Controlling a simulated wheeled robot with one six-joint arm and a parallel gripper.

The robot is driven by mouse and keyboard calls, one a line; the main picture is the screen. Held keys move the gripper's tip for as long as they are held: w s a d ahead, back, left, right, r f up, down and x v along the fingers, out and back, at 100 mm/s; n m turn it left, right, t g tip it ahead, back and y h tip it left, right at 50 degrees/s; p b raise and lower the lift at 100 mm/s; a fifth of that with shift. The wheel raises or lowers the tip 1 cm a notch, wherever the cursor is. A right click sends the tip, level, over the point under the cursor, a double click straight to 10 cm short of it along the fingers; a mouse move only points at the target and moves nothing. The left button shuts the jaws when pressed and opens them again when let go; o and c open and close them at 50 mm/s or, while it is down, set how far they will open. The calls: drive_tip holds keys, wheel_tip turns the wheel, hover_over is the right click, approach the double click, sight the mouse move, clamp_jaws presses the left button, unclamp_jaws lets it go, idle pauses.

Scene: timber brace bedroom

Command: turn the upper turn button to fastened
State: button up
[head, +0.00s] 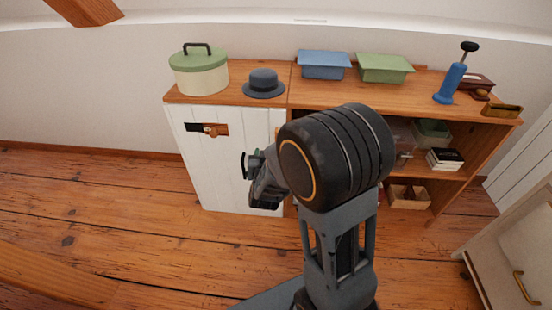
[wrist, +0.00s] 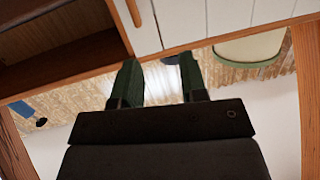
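An orange-brown wooden turn button (wrist: 133,12) shows at the top edge of the wrist view, partly cut off. It lies on the white door, roughly along the door's edge beside the open shelves. I take it for the upper one; my arm seems to hide it in the head view. The white plank door (head: 232,165) stands at the cabinet's left and looks closed. My gripper (head: 250,165) is in front of this door. In the wrist view my gripper (wrist: 158,82) has its two dark green fingers apart, with nothing between them, away from the button.
A dark rectangle with a small wooden piece (head: 210,129) is on the door's upper left. The cabinet top (head: 285,98) holds a green-lidded pot (head: 200,75), a grey hat (head: 263,84), blue and green bins and a blue tool (head: 450,83). Floor to the left is clear.

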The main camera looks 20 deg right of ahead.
wheel_tip(320, 180, down, 5)
drive_tip(key=d+h+b, duration=0.2)
drive_tip(key=h+b, duration=0.1)
drive_tip(key=shift+m+t, duration=0.4)
drive_tip(key=b+x, duration=0.3)
drive_tip(key=x, duration=1)
drive_tip(key=shift+s+d+r, duration=0.1)
drive_tip(key=shift+d+r, duration=0.05)
drive_tip(key=shift+d, duration=0.05)
drive_tip(key=shift+c, duration=0.3)
clamp_jaws()
